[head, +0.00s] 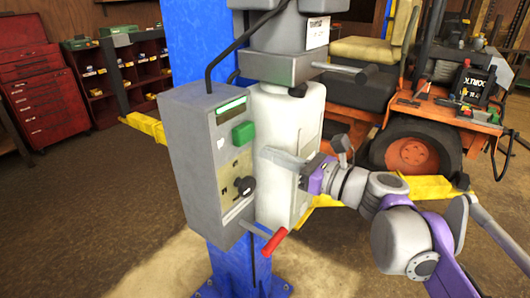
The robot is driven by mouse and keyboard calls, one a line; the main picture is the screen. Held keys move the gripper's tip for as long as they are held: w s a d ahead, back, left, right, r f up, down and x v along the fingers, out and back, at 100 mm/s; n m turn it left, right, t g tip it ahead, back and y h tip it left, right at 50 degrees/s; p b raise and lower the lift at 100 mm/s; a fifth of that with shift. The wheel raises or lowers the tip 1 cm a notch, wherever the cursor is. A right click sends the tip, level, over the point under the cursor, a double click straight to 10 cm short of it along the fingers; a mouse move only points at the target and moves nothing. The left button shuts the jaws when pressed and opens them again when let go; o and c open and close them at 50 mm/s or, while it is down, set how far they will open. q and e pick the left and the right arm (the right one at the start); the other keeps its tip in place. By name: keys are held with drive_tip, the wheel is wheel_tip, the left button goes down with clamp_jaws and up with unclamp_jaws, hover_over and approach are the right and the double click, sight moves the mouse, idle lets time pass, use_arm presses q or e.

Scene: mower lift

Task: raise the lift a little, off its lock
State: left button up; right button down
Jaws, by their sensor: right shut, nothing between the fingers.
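The lift's blue column (190,50) stands in the middle, with a grey control box (200,170) on it. The box's front has a lit green strip, a square green button (243,133) and a black rotary knob (243,187). A lever with a red handle (274,242) sticks out below the box, tilted. My left gripper is out of view.
An orange mower (420,125) with a tan seat stands behind on the right. Yellow lift arms (148,126) reach out on both sides of the column. A red tool chest (42,95) and a red shelf (125,75) stand at the back left. The floor at left is clear.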

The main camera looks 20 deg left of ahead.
drive_tip(key=v, duration=0.8)
drive_tip(key=shift+b, duration=0.4)
drive_tip(key=shift+f, duration=0.1)
